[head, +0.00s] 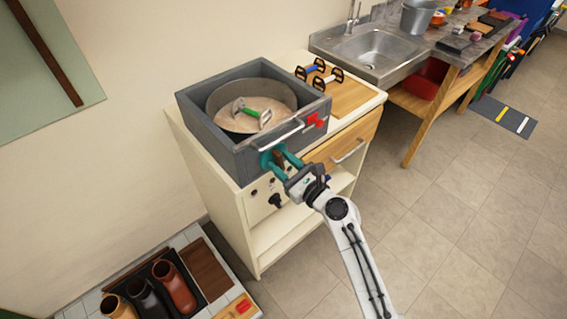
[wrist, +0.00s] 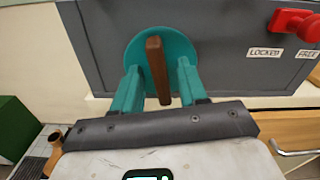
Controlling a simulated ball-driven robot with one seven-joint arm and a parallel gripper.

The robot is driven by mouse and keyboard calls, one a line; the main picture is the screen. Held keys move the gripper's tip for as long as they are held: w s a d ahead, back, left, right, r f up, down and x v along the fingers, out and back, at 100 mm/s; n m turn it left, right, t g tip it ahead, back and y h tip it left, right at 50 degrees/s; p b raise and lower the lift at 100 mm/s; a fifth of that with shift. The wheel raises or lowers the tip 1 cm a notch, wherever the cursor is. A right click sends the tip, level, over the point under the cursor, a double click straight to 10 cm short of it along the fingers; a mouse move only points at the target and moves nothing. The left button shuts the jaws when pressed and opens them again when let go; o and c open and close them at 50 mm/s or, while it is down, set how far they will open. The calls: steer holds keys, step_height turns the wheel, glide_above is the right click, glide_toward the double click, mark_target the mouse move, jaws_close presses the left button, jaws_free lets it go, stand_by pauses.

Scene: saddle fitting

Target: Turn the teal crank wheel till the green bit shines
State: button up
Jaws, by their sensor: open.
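The teal crank wheel (wrist: 138,48) is a disc on the grey front of a box, with an upright brown wooden grip bar (wrist: 157,68) across it. In the head view, the wheel (head: 265,160) is partly hidden by my gripper (head: 282,158). My gripper (wrist: 158,85) has teal fingers, open, one on each side of the bar, with gaps showing. The green bit (head: 251,113), with pale end pieces, lies on tan material inside the round tub (head: 222,95) in the grey box (head: 218,138). Its finish is too small to judge.
A red knob (wrist: 300,25) sits right of the wheel, above labels reading LOCKED and FREE. A light handle (head: 280,136) crosses the box front. Other bits (head: 318,72) rest on the cabinet top (head: 362,90). A drawer handle (head: 349,152) juts out at the right.

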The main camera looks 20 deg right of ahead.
steer(key=shift+c, duration=0.4)
jaws_close()
